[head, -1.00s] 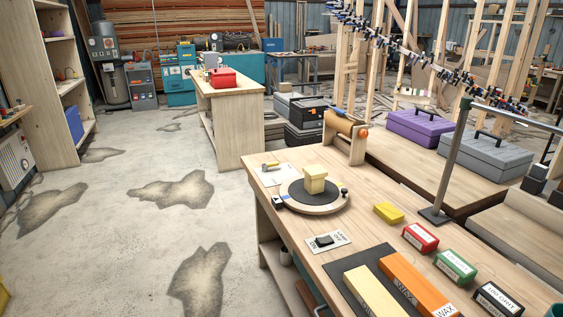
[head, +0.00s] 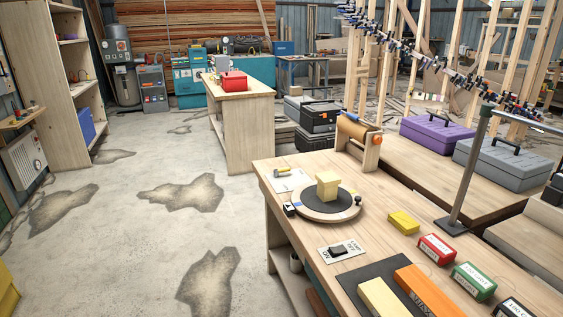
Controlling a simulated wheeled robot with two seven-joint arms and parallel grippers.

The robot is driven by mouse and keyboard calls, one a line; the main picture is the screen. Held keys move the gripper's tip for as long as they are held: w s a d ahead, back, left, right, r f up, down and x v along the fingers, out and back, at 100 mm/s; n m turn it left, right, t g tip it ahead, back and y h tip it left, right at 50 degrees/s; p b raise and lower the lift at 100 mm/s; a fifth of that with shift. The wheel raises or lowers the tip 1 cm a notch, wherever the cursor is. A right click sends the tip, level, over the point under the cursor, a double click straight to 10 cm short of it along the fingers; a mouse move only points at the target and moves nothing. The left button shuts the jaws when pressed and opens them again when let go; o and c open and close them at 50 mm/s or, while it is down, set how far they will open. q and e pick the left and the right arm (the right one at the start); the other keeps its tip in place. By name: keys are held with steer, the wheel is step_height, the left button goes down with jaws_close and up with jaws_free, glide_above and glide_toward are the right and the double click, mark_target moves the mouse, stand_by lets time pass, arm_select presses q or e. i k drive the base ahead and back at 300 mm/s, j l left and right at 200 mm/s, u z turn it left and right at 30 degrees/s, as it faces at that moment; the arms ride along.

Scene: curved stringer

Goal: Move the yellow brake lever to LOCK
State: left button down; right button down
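A small yellow handle-like piece (head: 281,172) lies over a white card (head: 290,181) at the far left corner of the workbench (head: 375,220). It may be the brake lever, but it is too small to be sure, and I cannot read any LOCK marking. Just in front of it is a round turntable (head: 300,208) with a dark top and a pale wooden block on it (head: 327,187). Small dark fittings sit at the turntable's rim. Neither of my grippers is in view.
A lamp switch plate (head: 342,251), yellow block (head: 403,222), red box (head: 436,249), green box (head: 473,281) and orange wax bar (head: 425,290) lie on the bench. A metal post (head: 468,175) stands at right. The floor (head: 130,235) left of the bench is clear.

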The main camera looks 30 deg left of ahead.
mark_target(287, 169)
steer(key=i+j, duration=0.2)
steer(key=j, duration=0.35)
steer(key=i+j+z, duration=0.15)
steer(key=j, duration=0.4)
steer(key=i+j, duration=0.25)
steer(key=j, duration=0.3)
steer(key=i+j+z, duration=0.1)
steer(key=j, duration=0.45)
steer(key=i+j, duration=0.25)
steer(key=j, duration=0.3)
steer(key=i+j+z, duration=0.15)
steer(key=j, duration=0.45)
steer(key=i+j, duration=0.15)
steer(key=j, duration=0.45)
steer(key=i+j+z, duration=0.1)
steer(key=j, duration=0.45)
